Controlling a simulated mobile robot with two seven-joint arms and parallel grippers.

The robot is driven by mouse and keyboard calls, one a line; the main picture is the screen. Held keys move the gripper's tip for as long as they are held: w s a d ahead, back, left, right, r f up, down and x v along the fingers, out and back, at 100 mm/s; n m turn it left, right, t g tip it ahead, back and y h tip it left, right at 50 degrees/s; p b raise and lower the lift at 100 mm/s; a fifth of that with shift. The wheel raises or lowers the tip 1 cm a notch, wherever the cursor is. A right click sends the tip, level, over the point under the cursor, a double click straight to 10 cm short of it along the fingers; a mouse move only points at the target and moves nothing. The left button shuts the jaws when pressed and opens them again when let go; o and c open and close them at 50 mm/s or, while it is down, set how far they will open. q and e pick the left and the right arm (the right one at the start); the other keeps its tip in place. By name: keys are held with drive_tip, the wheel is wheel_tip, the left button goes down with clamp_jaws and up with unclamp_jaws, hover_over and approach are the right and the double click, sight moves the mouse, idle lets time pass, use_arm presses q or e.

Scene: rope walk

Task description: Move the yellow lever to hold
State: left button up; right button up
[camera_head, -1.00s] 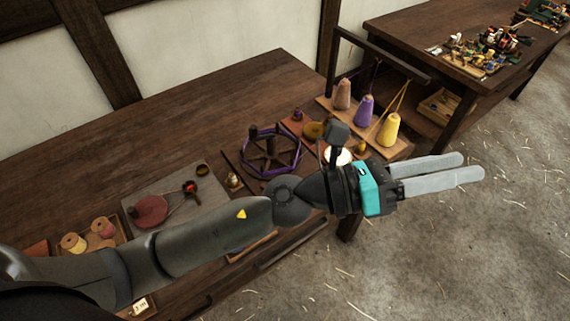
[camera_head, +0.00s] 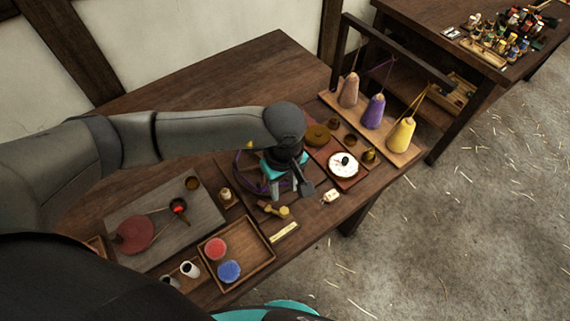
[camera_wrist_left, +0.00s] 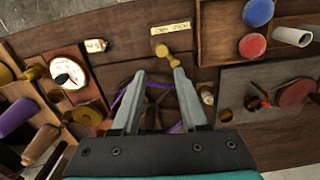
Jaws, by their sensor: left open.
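The yellow lever (camera_head: 272,210) is a small brass-yellow handle with a round knob, at the front edge of the table beside a pale label plate (camera_head: 285,232). In the left wrist view the lever (camera_wrist_left: 170,53) lies just beyond and between my fingertips. My left gripper (camera_head: 284,196) points down over the purple-rimmed reel (camera_head: 243,165), its fingers apart and empty. In the left wrist view the gripper (camera_wrist_left: 159,76) is open, and the reel (camera_wrist_left: 150,108) is partly hidden behind the fingers. The label's lettering is too small to read. My right gripper does not show.
A wooden tray (camera_head: 266,258) with a red and a blue round piece lies left of the label. A white dial (camera_head: 342,165) and a white tag (camera_head: 330,196) lie to the right. Cone spools stand on a board (camera_head: 404,155). Bare tabletop lies behind.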

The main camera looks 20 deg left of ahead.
sight(283, 211)
use_arm(q)
drive_tip(key=shift+s+d+f+b, duration=0.1)
drive_tip(key=shift+s+f+b, duration=0.15)
drive_tip(key=shift+f+b, duration=0.25)
drive_tip(key=shift+s+f+b, duration=0.2)
drive_tip(key=shift+f+b, duration=0.1)
drive_tip(key=shift+f, duration=0.35)
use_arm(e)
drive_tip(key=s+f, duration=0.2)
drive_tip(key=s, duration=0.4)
use_arm(q)
wheel_tip(283, 211, down, 7)
drive_tip(key=b, duration=0.5)
drive_tip(key=shift+w+b, duration=0.1)
drive_tip(key=shift+b, duration=0.25)
drive_tip(key=shift+f+b, duration=0.65)
drive_tip(key=shift+f, duration=0.15)
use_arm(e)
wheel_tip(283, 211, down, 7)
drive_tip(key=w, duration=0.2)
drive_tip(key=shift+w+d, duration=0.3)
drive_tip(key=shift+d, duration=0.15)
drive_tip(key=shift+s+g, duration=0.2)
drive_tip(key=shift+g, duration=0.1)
use_arm(q)
drive_tip(key=shift+s, duration=0.2)
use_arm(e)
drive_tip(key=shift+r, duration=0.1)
